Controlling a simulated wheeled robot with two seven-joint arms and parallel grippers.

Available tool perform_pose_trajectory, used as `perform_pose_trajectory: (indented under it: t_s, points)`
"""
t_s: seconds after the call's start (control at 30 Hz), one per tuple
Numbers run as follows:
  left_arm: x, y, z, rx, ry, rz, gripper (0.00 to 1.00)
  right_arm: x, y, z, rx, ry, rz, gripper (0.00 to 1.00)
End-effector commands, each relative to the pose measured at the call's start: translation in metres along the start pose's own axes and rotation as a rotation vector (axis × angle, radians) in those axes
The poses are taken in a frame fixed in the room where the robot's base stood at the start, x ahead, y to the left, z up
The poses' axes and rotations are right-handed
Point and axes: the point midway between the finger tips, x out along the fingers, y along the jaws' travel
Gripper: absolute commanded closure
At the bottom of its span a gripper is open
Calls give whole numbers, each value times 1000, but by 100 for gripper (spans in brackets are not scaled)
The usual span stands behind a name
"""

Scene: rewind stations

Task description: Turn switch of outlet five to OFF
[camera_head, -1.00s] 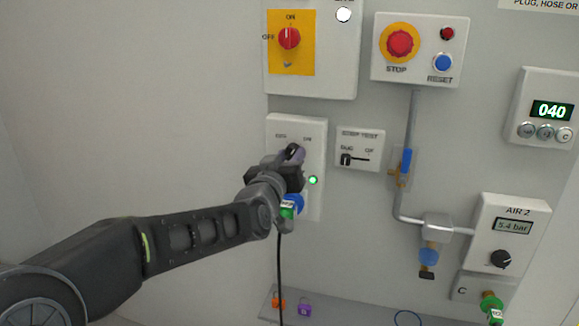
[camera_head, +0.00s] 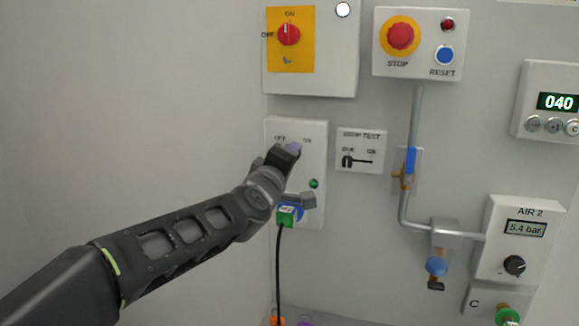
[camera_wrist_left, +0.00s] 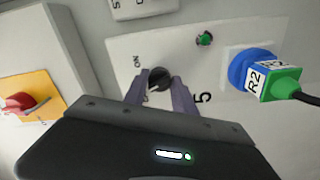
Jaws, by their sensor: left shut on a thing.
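The outlet panel (camera_head: 315,135) is a white box on the wall with OFF and ON marks at its top. The left wrist view shows a 5 on this panel (camera_wrist_left: 125,48). Its switch is a small black knob (camera_wrist_left: 160,76), held between the two fingers of my left gripper (camera_wrist_left: 161,88). In the head view my left gripper (camera_head: 291,152) covers the knob, so its pointing direction is hard to tell. The panel's green lamp (camera_head: 314,183) looks dark; it also shows in the left wrist view (camera_wrist_left: 204,39). My right gripper is out of view.
A blue socket (camera_wrist_left: 240,68) with a green plug (camera_wrist_left: 280,82) and black cable (camera_head: 278,270) sits just below the switch. A red rotary switch (camera_head: 288,34) on yellow is above. A STOP button (camera_head: 400,36) and step-test box (camera_head: 361,150) are to the right.

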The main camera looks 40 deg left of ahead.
Motion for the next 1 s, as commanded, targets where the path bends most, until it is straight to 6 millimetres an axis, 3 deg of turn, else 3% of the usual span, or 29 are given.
perform_pose_trajectory:
  t_s: [0.5,1.0]
  points:
    - [0,0,0,-349,0,0,100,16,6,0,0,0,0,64]
    - [0,0,0,-392,0,-1,100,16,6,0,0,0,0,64]
